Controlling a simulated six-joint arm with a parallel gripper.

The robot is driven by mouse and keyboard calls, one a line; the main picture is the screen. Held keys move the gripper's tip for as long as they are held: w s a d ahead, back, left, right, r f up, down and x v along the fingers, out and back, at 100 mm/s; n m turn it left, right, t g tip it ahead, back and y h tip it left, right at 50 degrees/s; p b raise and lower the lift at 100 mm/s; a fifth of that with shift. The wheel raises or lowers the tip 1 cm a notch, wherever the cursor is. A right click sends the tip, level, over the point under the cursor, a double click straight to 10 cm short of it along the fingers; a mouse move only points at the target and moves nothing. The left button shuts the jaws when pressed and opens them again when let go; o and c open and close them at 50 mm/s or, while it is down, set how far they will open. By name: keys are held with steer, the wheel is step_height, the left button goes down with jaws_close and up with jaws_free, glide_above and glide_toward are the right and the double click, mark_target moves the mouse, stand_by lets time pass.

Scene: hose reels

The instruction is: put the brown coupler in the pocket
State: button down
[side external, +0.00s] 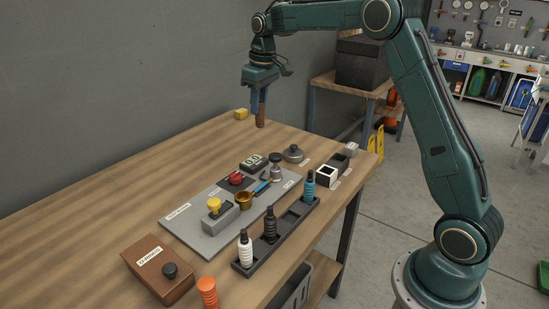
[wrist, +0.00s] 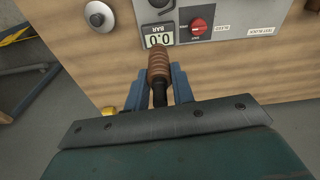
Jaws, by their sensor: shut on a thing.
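My gripper (side external: 257,104) is shut on the brown coupler (side external: 261,117), which hangs upright at the far end of the table; its height above the wood is hard to tell. In the wrist view the ribbed brown coupler (wrist: 159,66) sits between the blue fingers of my gripper (wrist: 161,86). A dark rack (side external: 285,228) with a row of pockets stands near the table's front edge. It holds a white coupler (side external: 245,250), a black coupler (side external: 270,226) and a blue coupler (side external: 308,187). Empty pockets show between the black and blue ones.
An orange coupler (side external: 207,291) stands by the rack's near end. A grey panel (side external: 190,228) beside the rack carries a yellow knob, red knob and gauge. A brown box (side external: 157,268), grey disc (side external: 293,154) and yellow block (side external: 241,114) are nearby. The left table is clear.

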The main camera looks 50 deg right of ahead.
steer(key=s+d+r+m, duration=0.3)
steer(key=s+d, duration=0.2)
steer(key=s, duration=0.4)
steer(key=r+m, duration=0.2)
glide_above(333, 169)
steer(key=w+a, duration=0.1)
steer(key=a, duration=0.1)
steer(key=shift+w+d+h, duration=0.1)
steer(key=shift+d+h, duration=0.05)
steer(key=shift+h, duration=0.25)
steer(key=shift+f, duration=0.2)
step_height(333, 169, down, 20)
steer(key=shift+r, duration=0.15)
steer(key=c, duration=1.2)
jaws_free()
